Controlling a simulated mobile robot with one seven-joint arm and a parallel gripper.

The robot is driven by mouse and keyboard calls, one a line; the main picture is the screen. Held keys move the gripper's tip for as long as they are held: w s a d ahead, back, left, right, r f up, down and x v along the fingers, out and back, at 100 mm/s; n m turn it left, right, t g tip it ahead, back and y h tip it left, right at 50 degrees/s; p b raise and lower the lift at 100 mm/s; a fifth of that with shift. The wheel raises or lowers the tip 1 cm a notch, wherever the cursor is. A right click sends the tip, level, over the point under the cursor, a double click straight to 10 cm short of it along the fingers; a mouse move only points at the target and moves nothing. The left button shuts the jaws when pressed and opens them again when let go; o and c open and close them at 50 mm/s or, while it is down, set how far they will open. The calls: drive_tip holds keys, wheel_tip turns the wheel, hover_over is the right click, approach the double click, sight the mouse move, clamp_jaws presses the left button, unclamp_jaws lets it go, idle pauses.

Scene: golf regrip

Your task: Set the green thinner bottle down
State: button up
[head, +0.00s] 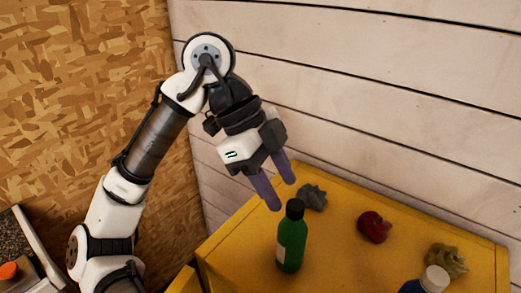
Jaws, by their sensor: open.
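The green thinner bottle (291,243) stands upright on the yellow cabinet top (235,246), near its left front part. It has a black cap and a pale label patch low on its left side. My gripper (276,195) is above and slightly left of the bottle in the head view, with its purple fingers pointing down. The fingers are open and nothing is between them. The fingertips end close to the bottle's cap in the picture; the exact gap in depth cannot be told.
A grey crumpled rag (312,197) lies behind the bottle. A red rag (374,227) and an olive rag (447,260) lie to the right. A blue bottle with a white cap (435,278) is cut off at the bottom edge. A plank wall (400,110) rises behind the cabinet.

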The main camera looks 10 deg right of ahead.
drive_tip(key=v, duration=0.7)
